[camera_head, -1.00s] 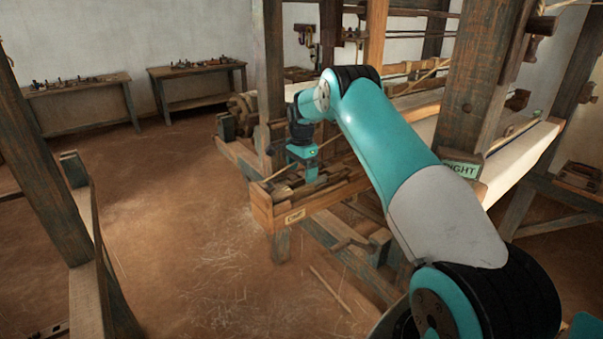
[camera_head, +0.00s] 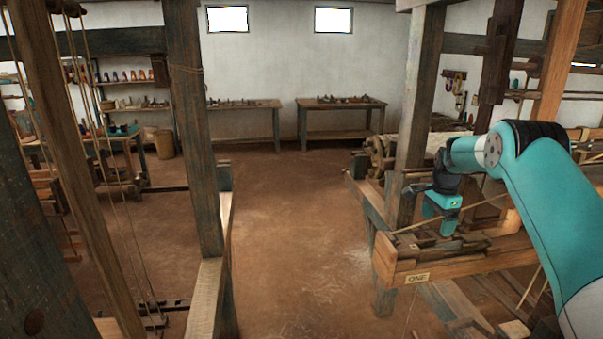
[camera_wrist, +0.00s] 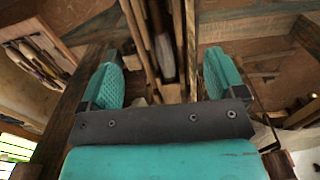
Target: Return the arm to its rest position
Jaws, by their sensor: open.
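My gripper (camera_head: 447,222) hangs above an open wooden box labelled ONE at the right of the head view. In the wrist view my gripper (camera_wrist: 160,80) shows two teal textured fingers spread wide apart. Nothing is held between them. Wooden slats and a dark rounded piece (camera_wrist: 164,58) lie beyond the gap between the fingers. My teal arm is extended from the right edge of the head view, bent down at the wrist. The box (camera_head: 400,270) has long wooden pieces in it; I cannot tell what each one is.
A loom post (camera_head: 415,120) stands just behind my gripper. Another post (camera_head: 190,130) stands left of the middle. Two work benches (camera_head: 340,104) line the back wall. The earth floor (camera_head: 290,220) between the posts is clear. Shelves with small items (camera_head: 128,80) stand at the far left.

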